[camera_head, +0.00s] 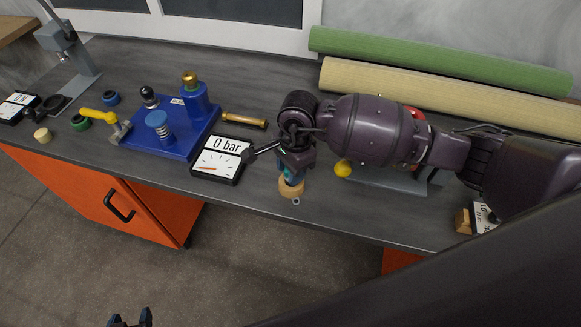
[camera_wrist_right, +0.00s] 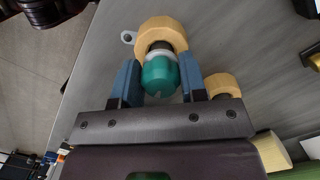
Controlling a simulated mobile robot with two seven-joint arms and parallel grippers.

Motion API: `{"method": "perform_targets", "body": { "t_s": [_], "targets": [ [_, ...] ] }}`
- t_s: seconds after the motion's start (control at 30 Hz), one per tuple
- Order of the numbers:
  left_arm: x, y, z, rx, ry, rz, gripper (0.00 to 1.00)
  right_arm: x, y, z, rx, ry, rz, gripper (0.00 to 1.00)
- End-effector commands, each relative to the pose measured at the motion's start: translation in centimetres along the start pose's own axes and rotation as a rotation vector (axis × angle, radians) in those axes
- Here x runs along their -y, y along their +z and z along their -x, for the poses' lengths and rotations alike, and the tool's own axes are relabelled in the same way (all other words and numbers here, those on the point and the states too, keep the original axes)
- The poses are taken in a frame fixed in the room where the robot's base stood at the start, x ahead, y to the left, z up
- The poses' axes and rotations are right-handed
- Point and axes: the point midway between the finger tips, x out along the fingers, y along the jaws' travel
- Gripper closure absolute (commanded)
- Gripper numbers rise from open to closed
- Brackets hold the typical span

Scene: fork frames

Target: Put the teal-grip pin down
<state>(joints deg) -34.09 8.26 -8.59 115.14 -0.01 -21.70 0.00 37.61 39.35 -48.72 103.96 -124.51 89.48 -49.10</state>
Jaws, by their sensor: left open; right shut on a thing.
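The teal-grip pin (camera_wrist_right: 160,76) is between the blue fingers of my right gripper (camera_wrist_right: 160,88), which is shut on its teal grip. A round wooden piece (camera_wrist_right: 152,34) lies just beyond the grip in the wrist view, at the pin's far end. I cannot tell whether the pin sits in it or only above it. In the head view my right gripper (camera_head: 291,174) is low over the bench's front edge, right above this wooden piece (camera_head: 291,189); the pin is mostly hidden there. My left gripper (camera_head: 131,319) is open and empty at the bottom, over the floor.
A gauge reading 0 bar (camera_head: 218,159) and a blue valve base (camera_head: 170,135) stand left of the right gripper on the grey bench (camera_head: 250,203). Another wooden piece (camera_wrist_right: 222,84) is beside the right finger.

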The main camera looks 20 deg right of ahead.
Motion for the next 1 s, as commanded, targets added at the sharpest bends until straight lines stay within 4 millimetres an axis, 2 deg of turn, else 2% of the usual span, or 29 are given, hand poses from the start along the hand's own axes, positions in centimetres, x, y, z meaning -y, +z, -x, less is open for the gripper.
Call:
{"method": "perform_targets", "body": {
  "t_s": [0.03,0.07,0.2,0.47,0.63,0.77,1.0],
  "targets": [
    [0.0,0.2,-0.1,0.002,0.0,0.0,0.44,0.0,0.0,-0.2,0.0,0.001,0.0,0.96],
    [0.0,0.1,0.0,0.001,0.0,0.0,0.44,0.0,0.0,-0.2,0.0,0.001,0.0,0.56],
    [0.0,0.0,0.0,-0.001,0.0,0.0,0.44,0.0,0.0,-0.1,0.0,0.001,0.0,0.35],
    [0.0,-0.3,-0.1,-0.006,0.001,-0.001,0.44,0.0,0.0,-0.1,0.0,0.001,0.0,0.35],
    [0.0,-0.8,-0.1,-0.014,0.001,-0.001,0.44,0.1,0.0,1.0,-0.001,-0.002,0.0,0.35],
    [0.0,-1.0,0.0,-0.016,0.001,-0.001,0.44,0.0,0.0,3.1,-0.002,-0.003,0.002,0.35],
    [0.1,-0.9,0.2,-0.013,0.0,0.0,0.44,0.1,0.0,7.8,-0.002,-0.004,0.002,0.35]
  ]
}}
